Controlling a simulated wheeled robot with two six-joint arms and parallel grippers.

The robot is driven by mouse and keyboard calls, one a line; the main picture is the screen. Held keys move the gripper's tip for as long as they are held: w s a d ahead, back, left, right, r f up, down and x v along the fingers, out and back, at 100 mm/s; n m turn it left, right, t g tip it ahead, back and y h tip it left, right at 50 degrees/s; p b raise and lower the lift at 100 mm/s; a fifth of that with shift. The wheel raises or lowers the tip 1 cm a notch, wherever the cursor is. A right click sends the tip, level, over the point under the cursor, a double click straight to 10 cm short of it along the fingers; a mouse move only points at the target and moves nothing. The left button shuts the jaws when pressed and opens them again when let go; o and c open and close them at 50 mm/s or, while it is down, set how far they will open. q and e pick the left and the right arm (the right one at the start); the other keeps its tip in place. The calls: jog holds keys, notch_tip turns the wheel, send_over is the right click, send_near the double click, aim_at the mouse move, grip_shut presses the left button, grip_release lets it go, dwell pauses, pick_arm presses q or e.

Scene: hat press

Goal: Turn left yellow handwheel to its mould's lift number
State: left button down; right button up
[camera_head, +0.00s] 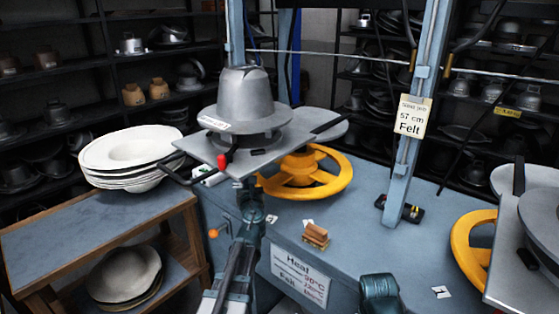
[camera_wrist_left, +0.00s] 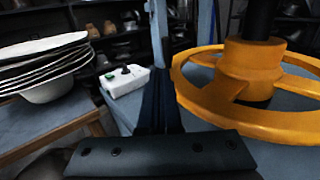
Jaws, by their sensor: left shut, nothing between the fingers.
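The left yellow handwheel (camera_head: 340,172) lies flat on the blue bench under a grey plate (camera_head: 190,146). A grey metal hat mould (camera_head: 246,95) stands on that plate, with a small white label (camera_head: 213,123) too small to read. My left gripper (camera_head: 248,190) is near the wheel's left side, partly hidden under the plate edge. In the left wrist view its shut fingers (camera_wrist_left: 158,105) point forward, just left of the yellow wheel rim (camera_wrist_left: 285,127), with nothing between them. I cannot tell whether they touch the rim.
A white box with buttons (camera_wrist_left: 127,82) sits left of the fingers. A blue post (camera_head: 408,140) carries a "57 cm Felt" card (camera_head: 410,116). A second yellow handwheel (camera_head: 470,250) is at right. White hat forms (camera_head: 130,150) stack on the side table (camera_head: 40,240).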

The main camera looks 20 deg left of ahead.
pick_arm(q)
jog(key=s+d+f+n+g+h, duration=0.1)
jog(key=s+d+f+n+g, duration=0.35)
jog(key=d+f+n, duration=0.35)
jog(key=s+d+f+n+g+h, duration=0.1)
jog(key=s+d+f+n+g, duration=0.4)
jog(key=n, duration=0.5)
jog(key=s+d+f+n+g+h, duration=0.3)
jog(key=s+d+f+n, duration=0.1)
jog(key=s+d, duration=0.55)
jog(key=s+d+f+n+g+h, duration=0.25)
jog(key=s+d+f+n, duration=0.2)
jog(key=s+d, duration=0.5)
notch_tip(320, 180, up, 13)
jog(key=d+p, duration=0.1)
jog(key=p, duration=1.2)
jog(key=shift+s+d+g, duration=0.15)
jog(key=shift+s+g, duration=0.25)
